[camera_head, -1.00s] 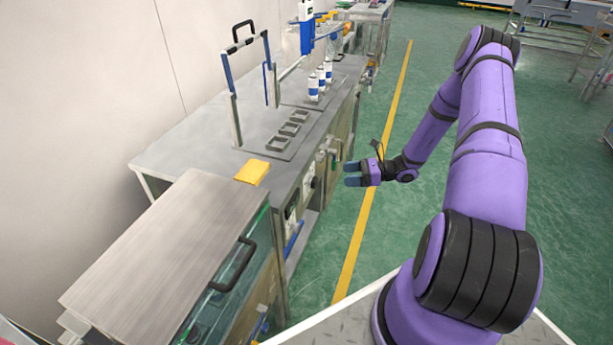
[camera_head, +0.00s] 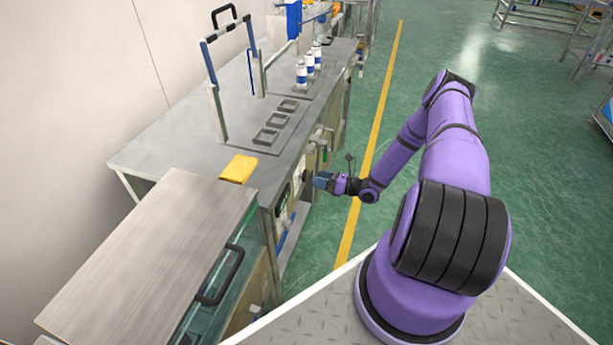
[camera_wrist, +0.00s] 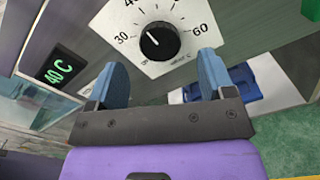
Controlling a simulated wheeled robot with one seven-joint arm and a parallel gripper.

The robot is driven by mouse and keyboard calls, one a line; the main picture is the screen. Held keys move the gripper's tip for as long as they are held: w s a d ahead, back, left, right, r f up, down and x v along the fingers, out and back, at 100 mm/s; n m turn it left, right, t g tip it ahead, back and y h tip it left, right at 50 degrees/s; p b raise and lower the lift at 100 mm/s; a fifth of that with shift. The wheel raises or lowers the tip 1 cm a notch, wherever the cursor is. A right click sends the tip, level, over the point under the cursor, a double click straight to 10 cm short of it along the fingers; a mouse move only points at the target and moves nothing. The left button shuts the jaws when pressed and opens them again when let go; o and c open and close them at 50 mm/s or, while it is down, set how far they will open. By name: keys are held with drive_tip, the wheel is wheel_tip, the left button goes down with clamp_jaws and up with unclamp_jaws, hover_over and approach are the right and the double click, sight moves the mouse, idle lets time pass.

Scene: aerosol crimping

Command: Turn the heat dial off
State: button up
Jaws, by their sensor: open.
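The heat dial (camera_wrist: 159,41) is a black round knob on a white scale plate with printed numbers, among them 30 and 60. It shows in the wrist view, straight ahead of my gripper (camera_wrist: 164,78). In the head view my gripper (camera_head: 322,180) is at the front panel of the bench, and the dial is hard to make out there.
A green display (camera_wrist: 57,70) reads 40 C left of the dial. A cabinet (camera_head: 150,255) with a black handle stands nearer.

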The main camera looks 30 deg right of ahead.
sight(307, 176)
drive_tip(key=shift+x, duration=2.75)
drive_tip(key=c, duration=0.9)
